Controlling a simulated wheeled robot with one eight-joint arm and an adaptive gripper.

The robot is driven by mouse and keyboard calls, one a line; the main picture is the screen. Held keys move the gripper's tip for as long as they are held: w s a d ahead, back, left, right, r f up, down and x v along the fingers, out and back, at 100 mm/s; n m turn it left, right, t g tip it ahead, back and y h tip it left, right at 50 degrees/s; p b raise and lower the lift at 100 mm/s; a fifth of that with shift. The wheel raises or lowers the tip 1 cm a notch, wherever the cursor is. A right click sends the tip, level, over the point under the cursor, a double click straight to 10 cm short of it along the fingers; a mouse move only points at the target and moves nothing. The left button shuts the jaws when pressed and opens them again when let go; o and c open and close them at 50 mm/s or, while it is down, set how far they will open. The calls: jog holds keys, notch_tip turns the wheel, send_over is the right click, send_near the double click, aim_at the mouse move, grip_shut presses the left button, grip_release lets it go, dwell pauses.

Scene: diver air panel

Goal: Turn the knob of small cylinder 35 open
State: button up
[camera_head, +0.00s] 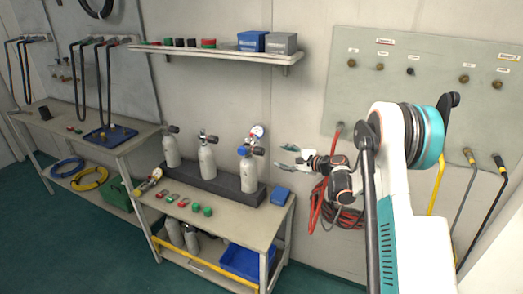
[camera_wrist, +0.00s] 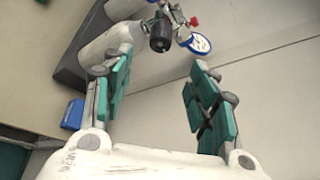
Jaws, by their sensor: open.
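Three small grey-white cylinders stand upright in a dark rack (camera_head: 215,180) on the bench: a left one (camera_head: 172,152), a middle one (camera_head: 206,160) and a right one (camera_head: 249,175). Their number markings are too small to read, so I cannot tell which is 35. The right cylinder carries a round gauge (camera_head: 257,132) and blue valve parts. My gripper (camera_head: 288,156) is open and empty, right of that cylinder and apart from it. In the wrist view a black knob (camera_wrist: 160,40) on a cylinder (camera_wrist: 115,42) lies beyond my open fingers, beside the blue-rimmed gauge (camera_wrist: 199,43).
A blue box (camera_head: 282,195) sits at the bench's right end. Red and green items (camera_head: 182,202) lie along its front. A shelf (camera_head: 220,54) with boxes hangs above the cylinders. Red hoses (camera_head: 340,212) hang on the wall below a valve panel (camera_head: 430,105).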

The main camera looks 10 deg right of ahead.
aim_at(263, 153)
jog(key=b+x, duration=0.3)
jog(key=x, duration=1)
jog(key=shift+w+a, duration=0.2)
jog(key=shift+a, duration=0.1)
jog(key=shift+c, duration=0.6)
jog(key=shift+r, duration=0.1)
jog(key=c, duration=0.9)
